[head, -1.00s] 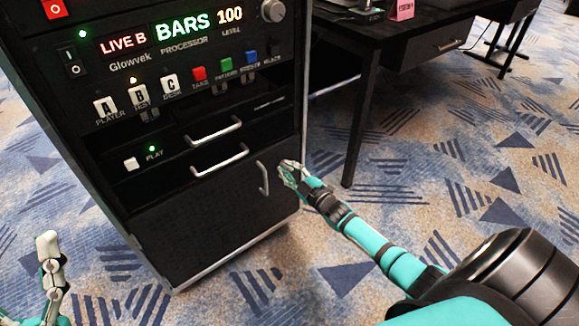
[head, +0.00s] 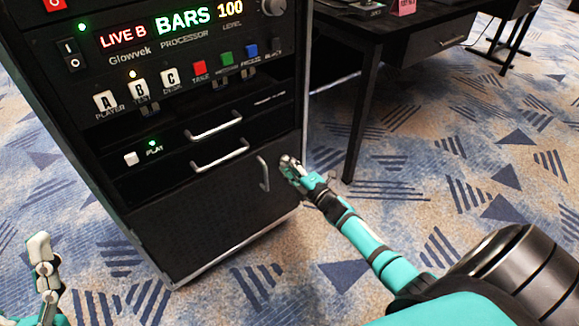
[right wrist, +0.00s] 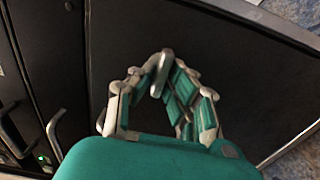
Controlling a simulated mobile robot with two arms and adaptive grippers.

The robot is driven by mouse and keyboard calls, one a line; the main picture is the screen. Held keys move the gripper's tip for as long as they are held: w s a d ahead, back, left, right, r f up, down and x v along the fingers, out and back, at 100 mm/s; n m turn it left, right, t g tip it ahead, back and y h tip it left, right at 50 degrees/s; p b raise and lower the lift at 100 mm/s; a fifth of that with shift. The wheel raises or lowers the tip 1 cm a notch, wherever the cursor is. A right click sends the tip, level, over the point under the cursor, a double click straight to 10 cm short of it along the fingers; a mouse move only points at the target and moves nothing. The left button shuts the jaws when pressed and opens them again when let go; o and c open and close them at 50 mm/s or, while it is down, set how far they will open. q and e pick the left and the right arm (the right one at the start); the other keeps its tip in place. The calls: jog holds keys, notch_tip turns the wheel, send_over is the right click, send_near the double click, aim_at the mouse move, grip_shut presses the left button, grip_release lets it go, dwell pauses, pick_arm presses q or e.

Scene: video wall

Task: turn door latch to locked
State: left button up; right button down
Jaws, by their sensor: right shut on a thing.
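The black cabinet door (head: 215,215) is at the bottom of the equipment rack, with an upright grey pull handle (head: 264,173). My right gripper (head: 289,163) is at the door's right edge, just right of that handle. In the right wrist view, its fingers (right wrist: 165,70) meet around a small grey latch lever (right wrist: 160,74) on the dark door face. The fingers are shut on the lever and cover part of it. In the head view the lever is hidden by the fingers or too small to tell. My left gripper (head: 44,262) is at the lower left, away from the rack.
Above the door are two drawers with grey handles (head: 220,152) and a panel of lit buttons (head: 199,68). A black desk (head: 365,35) stands behind my right arm, its leg (head: 362,125) close by. Carpet (head: 420,195) is open to the right.

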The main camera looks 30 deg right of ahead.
jog(key=shift+a+n, duration=0.1)
jog(key=shift+n, duration=0.2)
jog(key=c, duration=1.4)
grip_release()
jog(key=shift+o, duration=0.2)
jog(key=shift+s, duration=0.1)
jog(key=s+d, duration=0.1)
jog(key=s, duration=1)
jog(key=shift+s, duration=0.4)
